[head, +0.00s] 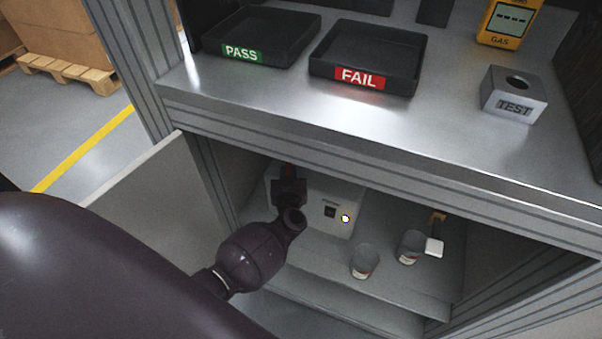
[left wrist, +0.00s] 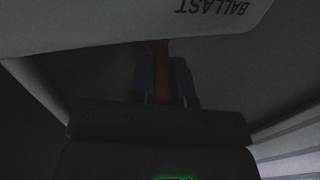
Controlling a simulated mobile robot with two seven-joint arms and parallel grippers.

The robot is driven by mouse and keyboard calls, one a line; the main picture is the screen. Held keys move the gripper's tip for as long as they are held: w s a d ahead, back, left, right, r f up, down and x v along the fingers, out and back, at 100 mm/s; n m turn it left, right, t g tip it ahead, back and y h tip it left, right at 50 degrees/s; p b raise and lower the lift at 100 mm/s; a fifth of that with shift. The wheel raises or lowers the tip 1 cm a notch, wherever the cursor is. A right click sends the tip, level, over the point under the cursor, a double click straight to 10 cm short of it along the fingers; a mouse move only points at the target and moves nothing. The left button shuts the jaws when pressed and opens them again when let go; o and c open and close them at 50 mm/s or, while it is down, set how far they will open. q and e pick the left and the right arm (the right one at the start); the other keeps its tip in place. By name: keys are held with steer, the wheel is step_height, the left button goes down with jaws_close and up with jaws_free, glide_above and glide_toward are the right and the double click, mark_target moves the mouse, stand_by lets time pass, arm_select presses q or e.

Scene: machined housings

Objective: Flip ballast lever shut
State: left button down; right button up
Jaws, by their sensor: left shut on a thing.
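The ballast lever is red; a bit of it (head: 289,168) shows in the head view beyond my left gripper (head: 289,184), inside the cabinet under the bench. In the left wrist view the red lever (left wrist: 161,75) stands between the two fingers of my left gripper (left wrist: 165,85), which is shut on it. A pale housing (left wrist: 120,22) printed BALLAST, upside down in this view, lies right beyond the fingertips. The same pale box (head: 335,192) shows in the head view with a dark switch and a lit round lamp. The lever's far end is hidden. My right gripper is not in view.
The cabinet door (head: 150,200) stands open at the left. Two cups (head: 364,262) (head: 409,246) stand on the cabinet shelf, right of the box. On the bench above are the PASS tray (head: 262,35), FAIL tray (head: 366,58), TEST block (head: 514,94) and yellow GAS meter (head: 508,22).

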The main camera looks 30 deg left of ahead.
arm_select(q)
steer(key=shift+s+a+r+m+t+h, duration=0.1)
steer(key=shift+a+r+m+t+h, duration=0.15)
steer(key=shift+m+t+h, duration=0.25)
steer(key=h, duration=0.1)
steer(key=m, duration=0.1)
steer(key=h, duration=0.1)
steer(key=shift+s+a+f+m+t+h, duration=0.2)
steer(key=shift+a+f+m+t+h, duration=0.1)
steer(key=shift+t, duration=0.1)
steer(key=m+h, duration=0.1)
steer(key=m+t+h, duration=0.1)
steer(key=h, duration=0.1)
steer(key=shift+s+a, duration=0.15)
steer(key=shift+a, duration=0.25)
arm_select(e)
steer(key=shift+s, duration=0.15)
arm_select(q)
steer(key=shift+m+h, duration=0.3)
steer(key=shift+h, duration=0.1)
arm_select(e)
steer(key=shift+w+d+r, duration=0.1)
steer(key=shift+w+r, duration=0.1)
arm_select(q)
steer(key=c, duration=1.1)
jaws_free()
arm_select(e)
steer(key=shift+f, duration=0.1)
